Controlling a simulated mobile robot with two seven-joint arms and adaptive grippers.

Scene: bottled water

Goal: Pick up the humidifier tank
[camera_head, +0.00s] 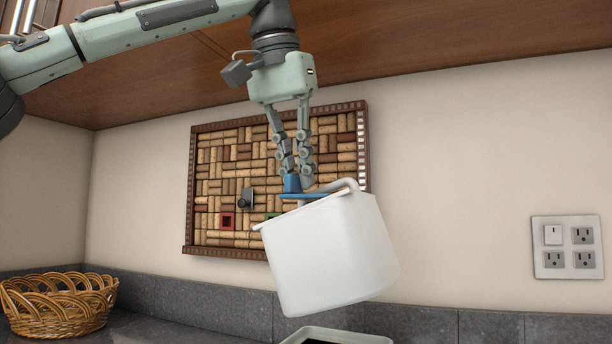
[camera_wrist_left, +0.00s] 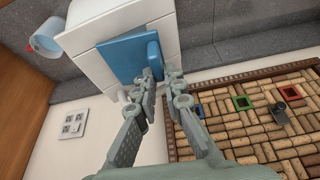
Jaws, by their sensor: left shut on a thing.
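The humidifier tank (camera_head: 330,255) is a white, box-like body with rounded edges and a blue top part with a raised blue grip (camera_head: 292,184). My left gripper (camera_head: 297,180) points down from above and is shut on that blue grip. The tank hangs tilted in the air. In the left wrist view, the fingers (camera_wrist_left: 163,82) close at the blue part (camera_wrist_left: 130,60) of the white tank (camera_wrist_left: 95,12). A white tube-like piece (camera_head: 342,186) runs along the tank's top edge. My right gripper is not in view.
A pale green-grey rimmed object (camera_head: 335,333) with a dark inside stands below the tank, partly cut off. A wicker basket (camera_head: 58,305) sits on the counter at left. A framed cork board (camera_head: 217,170) and an outlet plate (camera_head: 567,247) are on the wall. A wooden cabinet (camera_head: 420,45) hangs above.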

